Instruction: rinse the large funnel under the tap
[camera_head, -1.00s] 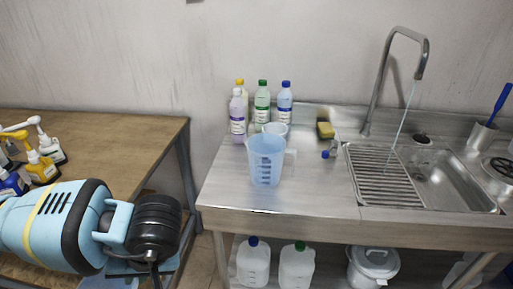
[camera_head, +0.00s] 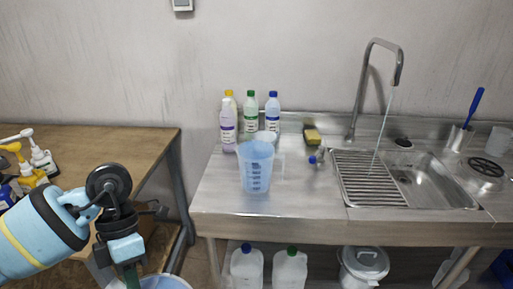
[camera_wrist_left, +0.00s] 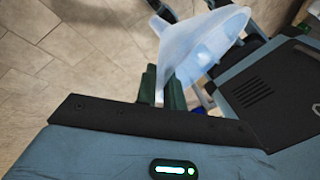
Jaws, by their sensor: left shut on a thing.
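My left gripper (camera_head: 133,277) is low at the left in the head view, in front of the gap between the two tables. In the left wrist view its dark green fingers (camera_wrist_left: 163,88) are shut on the large funnel (camera_wrist_left: 203,42), a translucent pale-blue cone, tilted, near its narrow end. The funnel's wide rim (camera_head: 166,282) shows at the bottom of the head view, partly cut off. The tap (camera_head: 378,46) arches over the sink (camera_head: 440,190) at the right, and a thin water stream (camera_head: 382,128) runs from it. The funnel is well away from the water. My right gripper is not in view.
A blue measuring jug (camera_head: 256,172) stands on the steel counter (camera_head: 225,200), with several bottles behind it. A sponge (camera_head: 312,136) and a small blue-capped item (camera_head: 314,160) lie left of the ribbed drainer (camera_head: 368,180). The wooden table (camera_head: 125,145) is at left.

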